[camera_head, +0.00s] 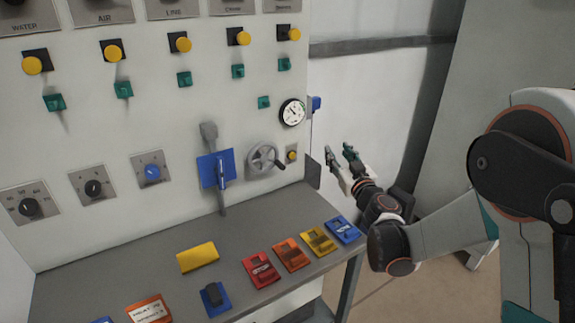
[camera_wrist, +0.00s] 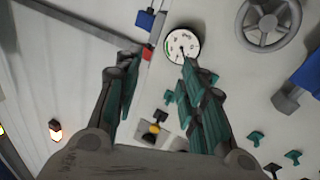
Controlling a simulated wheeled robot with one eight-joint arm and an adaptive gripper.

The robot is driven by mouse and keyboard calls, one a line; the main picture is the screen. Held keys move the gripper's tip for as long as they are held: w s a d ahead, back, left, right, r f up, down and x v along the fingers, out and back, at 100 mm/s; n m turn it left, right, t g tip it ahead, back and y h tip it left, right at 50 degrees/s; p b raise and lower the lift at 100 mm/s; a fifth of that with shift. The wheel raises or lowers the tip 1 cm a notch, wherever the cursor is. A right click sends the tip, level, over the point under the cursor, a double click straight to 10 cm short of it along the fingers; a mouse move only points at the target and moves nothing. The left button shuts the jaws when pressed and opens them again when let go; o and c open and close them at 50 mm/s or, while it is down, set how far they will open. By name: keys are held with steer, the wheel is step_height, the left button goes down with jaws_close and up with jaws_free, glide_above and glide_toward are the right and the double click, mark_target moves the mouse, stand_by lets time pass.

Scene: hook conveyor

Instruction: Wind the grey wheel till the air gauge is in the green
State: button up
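The grey wheel (camera_head: 265,159) is mounted on the white panel, with a dark crank handle at its right side. It also shows at the top right of the wrist view (camera_wrist: 268,22). The round white air gauge (camera_head: 292,112) sits above and right of the wheel. In the wrist view the gauge (camera_wrist: 182,45) shows a dark needle and some coloured marks, too small to read surely. My gripper (camera_head: 340,153) is open and empty, to the right of the wheel and apart from it. Its two teal-padded fingers (camera_wrist: 160,75) are spread wide.
A blue lever (camera_head: 217,172) is left of the wheel, and a yellow button (camera_head: 292,154) right of it. Yellow knobs, teal tabs and dials fill the panel. A grey shelf (camera_head: 120,265) below holds coloured blocks.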

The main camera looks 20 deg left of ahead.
mark_target(283, 168)
steer(key=s+a+f+n+g+y, duration=0.3)
steer(key=a+f+g+y, duration=0.1)
steer(key=a+f, duration=0.7)
steer(key=b+x, duration=0.1)
steer(key=x, duration=0.2)
steer(key=b+x, duration=0.1)
steer(key=x, duration=0.3)
steer(key=f+b+x, duration=0.1)
steer(key=x, duration=0.3)
steer(key=shift+w+d+f, duration=0.1)
steer(key=shift+w+d, duration=0.1)
steer(key=shift+w, duration=0.35)
steer(key=shift+w+a+h, duration=0.3)
steer(key=shift+w+a, duration=0.1)
steer(key=shift+w, duration=0.05)
jaws_close()
